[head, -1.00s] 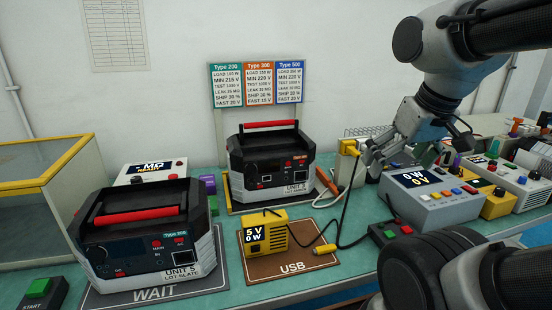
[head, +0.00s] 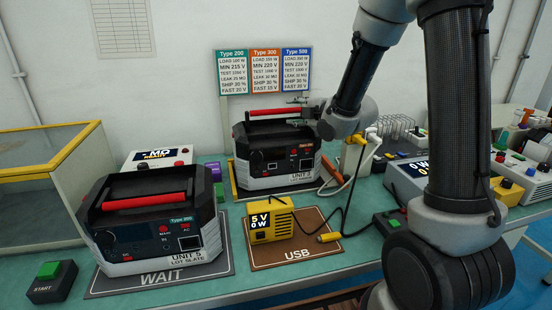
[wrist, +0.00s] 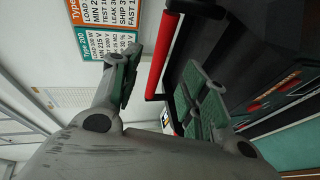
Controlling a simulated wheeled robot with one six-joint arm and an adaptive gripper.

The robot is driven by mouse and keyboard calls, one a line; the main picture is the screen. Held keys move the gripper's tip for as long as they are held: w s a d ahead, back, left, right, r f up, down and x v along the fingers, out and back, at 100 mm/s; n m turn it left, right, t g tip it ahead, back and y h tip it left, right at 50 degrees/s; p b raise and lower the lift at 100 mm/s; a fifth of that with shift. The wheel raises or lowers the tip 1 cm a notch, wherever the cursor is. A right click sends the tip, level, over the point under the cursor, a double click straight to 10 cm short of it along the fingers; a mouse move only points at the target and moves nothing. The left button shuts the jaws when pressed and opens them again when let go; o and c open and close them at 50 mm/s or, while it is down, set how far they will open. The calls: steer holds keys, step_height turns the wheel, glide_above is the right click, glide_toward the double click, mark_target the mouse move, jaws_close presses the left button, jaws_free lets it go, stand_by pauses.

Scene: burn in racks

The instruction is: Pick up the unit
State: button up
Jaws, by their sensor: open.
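The back unit (head: 262,160) is a black and light-grey box with an orange type tag. It stands upright by the wall, and its red handle (head: 272,113) runs along the top. My gripper (head: 296,107) is at the right end of this handle, open. In the wrist view my gripper (wrist: 160,72) has its green-padded fingers apart, with the red handle (wrist: 172,62) showing between them; I cannot tell whether they touch it. A second similar unit (head: 150,240), marked UNIT 5, stands upright on the WAIT mat (head: 200,278) at the front left.
A type board (head: 262,70) stands behind the back unit. A grey meter (head: 405,178) is at the right. A glass case (head: 40,190) is at the left.

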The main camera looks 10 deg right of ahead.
mark_target(280, 110)
steer(key=shift+n+t+y, duration=0.4)
steer(key=shift+n+y, duration=0.1)
steer(key=shift+n, duration=0.2)
steer(key=x, duration=0.9)
steer(key=shift+s+a+f, duration=0.1)
steer(key=shift+a+f, duration=0.3)
steer(key=shift+c, duration=0.2)
jaws_close()
steer(key=shift+r, duration=0.3)
